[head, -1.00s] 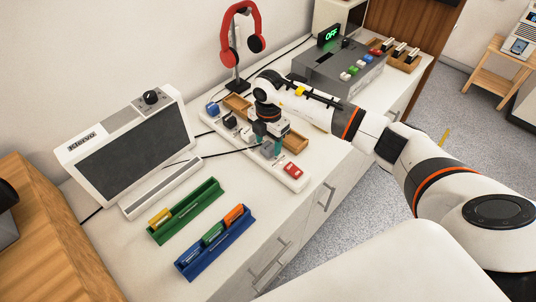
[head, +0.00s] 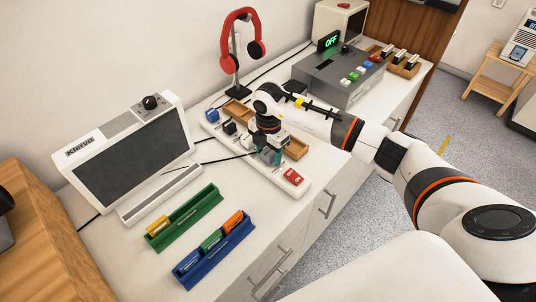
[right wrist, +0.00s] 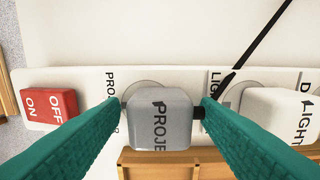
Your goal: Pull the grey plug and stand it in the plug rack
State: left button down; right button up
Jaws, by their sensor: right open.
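The grey plug (right wrist: 158,118), its top lettered "PROJE", sits in a round socket of the white power strip (right wrist: 85,85); the strip also shows in the head view (head: 273,174). My right gripper (right wrist: 160,108) has its two green fingers apart, one on each side of the grey plug, and it points down over the strip in the head view (head: 268,156). I cannot tell whether the fingers touch the plug. In the head view the gripper mostly hides the plug. A wooden holder (head: 297,147) is beside the strip; I cannot tell whether it is the plug rack.
A white plug (right wrist: 282,115) with a black cord is close beside one finger. A red switch (right wrist: 49,105) is at the strip's end. A green tray (head: 188,223) and a blue tray (head: 217,252) lie in front. Red headphones (head: 240,45) stand behind.

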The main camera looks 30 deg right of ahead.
aim_at(269, 151)
dwell(0.5)
grip_shut()
jog(key=shift+r+p, duration=2.55)
jog(key=shift+r, duration=0.5)
